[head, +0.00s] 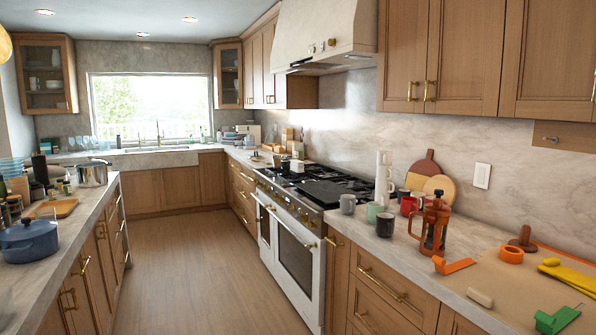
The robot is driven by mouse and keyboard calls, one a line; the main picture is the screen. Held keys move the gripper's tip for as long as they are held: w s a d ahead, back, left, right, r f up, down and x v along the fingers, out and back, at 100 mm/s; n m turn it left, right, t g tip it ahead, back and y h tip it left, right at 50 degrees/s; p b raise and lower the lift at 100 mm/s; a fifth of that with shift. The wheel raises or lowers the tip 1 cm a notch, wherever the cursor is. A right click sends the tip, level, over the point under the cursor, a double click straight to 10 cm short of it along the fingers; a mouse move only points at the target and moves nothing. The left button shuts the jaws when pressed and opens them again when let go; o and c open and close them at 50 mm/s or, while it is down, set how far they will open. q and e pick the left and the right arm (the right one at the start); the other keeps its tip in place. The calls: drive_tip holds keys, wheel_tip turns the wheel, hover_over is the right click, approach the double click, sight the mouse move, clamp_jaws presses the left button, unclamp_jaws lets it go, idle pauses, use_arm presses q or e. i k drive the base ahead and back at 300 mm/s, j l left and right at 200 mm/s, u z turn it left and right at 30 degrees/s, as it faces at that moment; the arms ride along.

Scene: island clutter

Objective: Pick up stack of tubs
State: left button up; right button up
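What looks like a stack of translucent blue tubs (12,167) stands at the far left edge of the head view, at the back of the island. The picture's edge cuts it off, and items in front hide its lower part. Neither of my grippers shows in this view.
The island counter (72,228) holds a blue pot (28,240), a steel pot (93,173), a wooden board (52,208) and several jars. An open wooden floor aisle (200,270) runs between island and stove (290,235). The right counter holds mugs, an orange French press (434,225) and tools.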

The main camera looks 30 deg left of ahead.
sight(297, 166)
drive_tip(key=i+j+u, duration=0.6)
drive_tip(key=i+u, duration=0.25)
drive_tip(key=i+j+u, duration=0.1)
drive_tip(key=i+u, duration=0.75)
drive_tip(key=i+z, duration=0.2)
drive_tip(key=i, duration=0.25)
drive_tip(key=i+j+z, duration=0.1)
drive_tip(key=i+z, duration=0.15)
drive_tip(key=i, duration=0.15)
drive_tip(key=i+j+z, duration=0.2)
drive_tip(key=i, duration=0.25)
drive_tip(key=i+j+z, duration=0.2)
drive_tip(key=i, duration=0.2)
